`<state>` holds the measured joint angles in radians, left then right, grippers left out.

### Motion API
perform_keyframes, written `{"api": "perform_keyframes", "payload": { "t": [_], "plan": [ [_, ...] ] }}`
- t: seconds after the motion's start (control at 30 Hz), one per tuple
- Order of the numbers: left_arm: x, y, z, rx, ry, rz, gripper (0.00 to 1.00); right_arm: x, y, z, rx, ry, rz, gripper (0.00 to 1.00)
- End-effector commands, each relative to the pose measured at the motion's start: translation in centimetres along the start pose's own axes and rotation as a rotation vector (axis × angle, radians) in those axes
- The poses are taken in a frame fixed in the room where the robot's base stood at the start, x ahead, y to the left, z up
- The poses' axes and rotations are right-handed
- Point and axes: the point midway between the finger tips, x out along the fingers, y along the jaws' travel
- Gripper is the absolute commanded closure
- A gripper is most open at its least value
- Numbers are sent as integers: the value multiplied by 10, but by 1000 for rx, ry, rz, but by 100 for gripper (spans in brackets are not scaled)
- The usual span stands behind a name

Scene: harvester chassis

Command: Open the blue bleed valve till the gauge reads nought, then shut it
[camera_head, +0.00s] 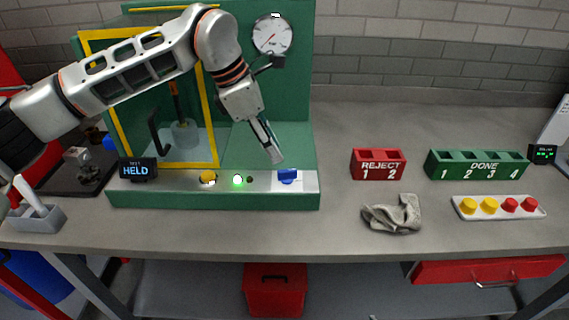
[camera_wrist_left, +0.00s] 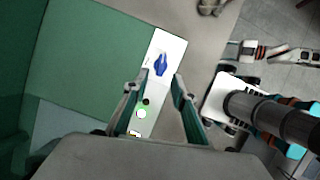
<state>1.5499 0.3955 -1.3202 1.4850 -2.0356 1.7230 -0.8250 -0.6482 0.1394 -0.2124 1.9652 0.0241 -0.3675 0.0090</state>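The blue bleed valve (camera_head: 288,176) is a blue handle on the pale front strip of the green test stand. It also shows in the left wrist view (camera_wrist_left: 161,64), beyond my fingertips. The round gauge (camera_head: 272,35) is on the green back panel; its thin red needle is too small to read surely. My left gripper (camera_head: 274,156) points down just above and left of the valve, apart from it. In the wrist view its two fingers are spread with nothing between them. What looks like part of my right arm (camera_wrist_left: 285,54) shows at the right of the wrist view; its fingers are unclear.
A display (camera_head: 138,169) reads HELD. A yellow button (camera_head: 208,177) and a lit green light (camera_head: 238,180) sit left of the valve. A yellow-framed guard (camera_head: 214,120) stands behind. A red reject rack (camera_head: 378,164), a green done rack (camera_head: 476,165) and a grey cloth (camera_head: 393,214) lie right.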

Motion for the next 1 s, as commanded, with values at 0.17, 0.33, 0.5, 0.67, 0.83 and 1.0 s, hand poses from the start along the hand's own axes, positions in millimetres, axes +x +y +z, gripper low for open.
{"api": "perform_keyframes", "payload": {
  "t": [0.17,0.33,0.5,0.67,0.83,1.0],
  "plan": [
    [27,-2,0,-1,-1,-7,74,-1,0,-1,0,-1,0,60],
    [53,-2,1,-1,-2,-7,74,-2,0,-2,0,-2,0,60],
    [69,-2,1,-1,-3,-6,74,-3,0,-2,-1,-4,-1,60],
    [74,-2,1,-1,-3,-5,74,-3,0,-2,-1,-4,-1,60],
    [74,-2,1,-1,-3,-5,74,-3,0,-2,-1,-4,-1,60],
    [74,-2,1,-1,-3,-5,100,-3,0,-2,-1,-4,-1,60]
  ]
}}
